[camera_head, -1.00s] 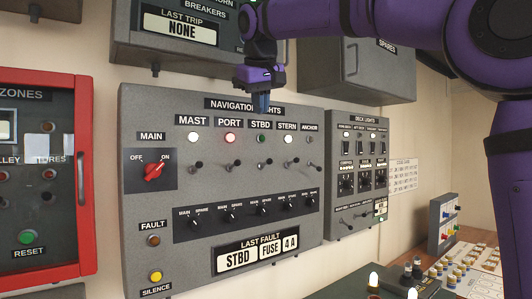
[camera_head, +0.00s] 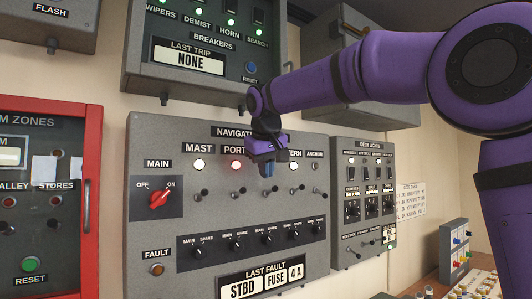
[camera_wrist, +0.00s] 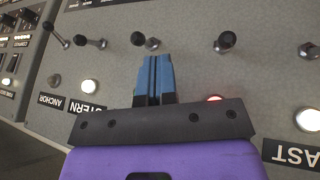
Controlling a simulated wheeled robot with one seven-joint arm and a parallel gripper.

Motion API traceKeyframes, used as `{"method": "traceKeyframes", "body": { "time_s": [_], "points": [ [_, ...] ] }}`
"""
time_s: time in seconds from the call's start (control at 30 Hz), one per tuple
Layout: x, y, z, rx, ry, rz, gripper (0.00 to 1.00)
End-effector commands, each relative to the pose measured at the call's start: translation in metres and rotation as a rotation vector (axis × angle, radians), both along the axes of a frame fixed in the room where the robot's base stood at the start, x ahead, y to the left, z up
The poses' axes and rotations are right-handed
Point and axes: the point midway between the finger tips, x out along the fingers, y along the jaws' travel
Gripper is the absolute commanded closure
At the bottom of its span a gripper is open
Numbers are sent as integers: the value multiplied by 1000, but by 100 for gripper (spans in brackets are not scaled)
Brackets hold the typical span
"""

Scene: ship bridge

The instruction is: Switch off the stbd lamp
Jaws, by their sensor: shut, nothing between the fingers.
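The stbd switch is a small dark-knobbed toggle (camera_head: 270,191) on the grey navigation lights panel (camera_head: 141,235). It also shows in the wrist view (camera_wrist: 150,43), just beyond my fingertips. My gripper (camera_head: 268,172) is shut and empty, its blue fingers pointing down just above the toggle in the head view. In the wrist view my fingertips (camera_wrist: 153,59) seem close to the toggle; I cannot tell if they touch. My gripper hides the stbd lamp and its label.
The port toggle (camera_head: 238,192) and stern toggle (camera_head: 297,191) flank it closely. The port lamp (camera_head: 236,165) glows red; the mast lamp (camera_head: 199,164) glows white. The breaker box (camera_head: 140,70) overhangs above. The deck lights panel (camera_head: 342,225) stands to the right.

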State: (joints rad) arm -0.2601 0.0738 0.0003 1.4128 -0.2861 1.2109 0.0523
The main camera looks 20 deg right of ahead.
Motion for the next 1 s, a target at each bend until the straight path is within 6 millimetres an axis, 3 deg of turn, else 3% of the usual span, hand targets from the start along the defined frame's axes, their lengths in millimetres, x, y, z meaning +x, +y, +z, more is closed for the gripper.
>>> {"method": "traceKeyframes", "body": {
  "time_s": [0.3,1.0],
  "points": [
    [16,-21,-24,0,1,-1,100],
    [15,-24,-29,14,-43,0,100]
  ]
}}
